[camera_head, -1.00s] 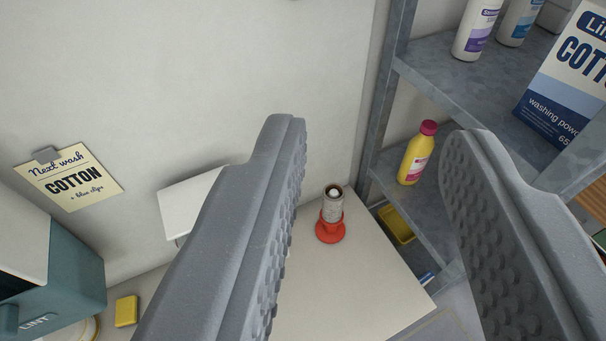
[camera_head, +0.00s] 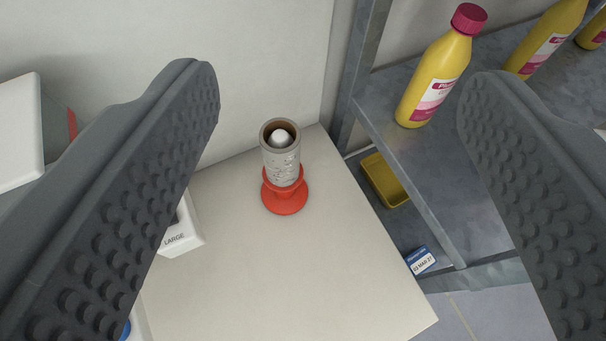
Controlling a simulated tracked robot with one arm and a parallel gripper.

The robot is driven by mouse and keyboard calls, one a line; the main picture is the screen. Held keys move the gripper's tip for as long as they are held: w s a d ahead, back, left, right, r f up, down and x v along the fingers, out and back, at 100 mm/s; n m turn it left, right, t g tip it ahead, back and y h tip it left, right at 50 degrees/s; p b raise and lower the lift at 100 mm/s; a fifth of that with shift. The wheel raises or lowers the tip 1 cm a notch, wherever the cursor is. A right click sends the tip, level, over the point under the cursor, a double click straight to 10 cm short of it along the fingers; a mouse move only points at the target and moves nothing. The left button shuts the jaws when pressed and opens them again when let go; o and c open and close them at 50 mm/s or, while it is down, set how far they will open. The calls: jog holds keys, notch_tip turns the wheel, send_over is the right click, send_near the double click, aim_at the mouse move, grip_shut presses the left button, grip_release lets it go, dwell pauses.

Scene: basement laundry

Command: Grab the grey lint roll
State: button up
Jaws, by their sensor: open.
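The grey lint roll (camera_head: 282,167) stands upright on a red-orange holder (camera_head: 286,198). Its brown cardboard core shows at the top, with a white rounded peg tip inside it. The holder rests on a pale table top (camera_head: 290,270), near its back edge. My gripper (camera_head: 338,95) is wide open and empty, one finger on each side of the picture. The roll shows between the fingers, nearer to the left one, and neither finger appears to touch it.
Right of the table is a grey metal shelf unit (camera_head: 395,150) with yellow bottles (camera_head: 440,70) and a yellow tray (camera_head: 384,180) lower down. A white box marked LARGE (camera_head: 183,232) sits left of the roll, partly behind my left finger. The table front is clear.

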jog(key=n+y+b, duration=0.1)
jog(key=y, duration=0.1)
send_near(284, 154)
jog(key=w, duration=0.1)
jog(key=shift+g, duration=0.3)
jog(key=x, duration=0.8)
jog(key=shift+s+a+f+x, duration=0.1)
jog(key=shift+f+x, duration=0.05)
jog(key=shift+x, duration=0.65)
jog(key=shift+s+a+f+x, duration=0.1)
jog(key=shift+x, duration=0.7)
jog(key=shift+a+f+x, duration=0.1)
jog(key=shift+f+x, duration=0.05)
jog(key=shift+x, duration=0.7)
jog(key=shift+w+f, duration=0.15)
jog(key=shift+w, duration=0.25)
jog(key=c, duration=1.1)
